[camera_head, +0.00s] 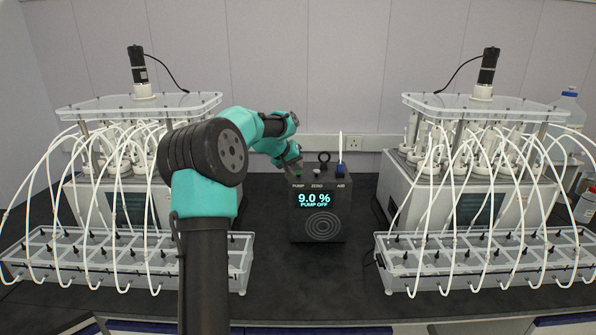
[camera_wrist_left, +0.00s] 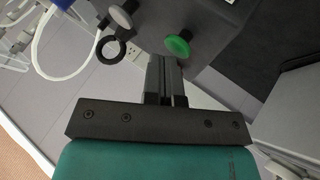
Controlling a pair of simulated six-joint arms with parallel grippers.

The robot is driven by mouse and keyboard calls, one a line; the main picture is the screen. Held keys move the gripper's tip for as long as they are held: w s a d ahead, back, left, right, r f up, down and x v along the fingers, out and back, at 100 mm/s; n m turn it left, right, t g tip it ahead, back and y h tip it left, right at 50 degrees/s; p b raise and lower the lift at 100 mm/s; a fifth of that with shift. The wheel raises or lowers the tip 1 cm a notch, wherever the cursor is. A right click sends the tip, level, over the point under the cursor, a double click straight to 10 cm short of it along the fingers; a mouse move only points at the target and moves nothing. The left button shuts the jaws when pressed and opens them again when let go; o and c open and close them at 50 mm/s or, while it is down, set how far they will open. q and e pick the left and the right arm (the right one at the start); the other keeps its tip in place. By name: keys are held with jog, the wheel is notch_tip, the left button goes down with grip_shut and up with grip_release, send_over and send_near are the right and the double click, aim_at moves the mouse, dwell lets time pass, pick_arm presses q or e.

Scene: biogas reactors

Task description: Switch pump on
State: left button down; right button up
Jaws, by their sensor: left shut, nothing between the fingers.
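The pump unit (camera_head: 320,214) is a dark box on the bench between the two reactor rigs. Its screen (camera_head: 316,200) reads "9.0 %" and "PUMP OFF", with the labels PUMP, ZERO and AIR above. My left gripper (camera_head: 294,163) is at the box's top left, over the PUMP label. In the left wrist view the fingers (camera_wrist_left: 164,62) are shut and empty, with their tips close to the round green button (camera_wrist_left: 178,46). I cannot tell whether they touch it. In the head view the gripper largely hides the button. My right gripper is not in view.
A grey knob (camera_wrist_left: 122,16) and a black ring (camera_wrist_left: 110,50) are near the green button. A blue fitting with a white tube (camera_head: 340,168) stands at the box's top right. Reactor rigs with trays (camera_head: 480,262) and white hoses flank the box. The bench before it is clear.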

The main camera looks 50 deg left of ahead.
pick_arm(q)
jog(key=shift+f, duration=0.25)
jog(key=shift+r, duration=1.05)
notch_tip(320, 180, up, 6)
dwell(0.8)
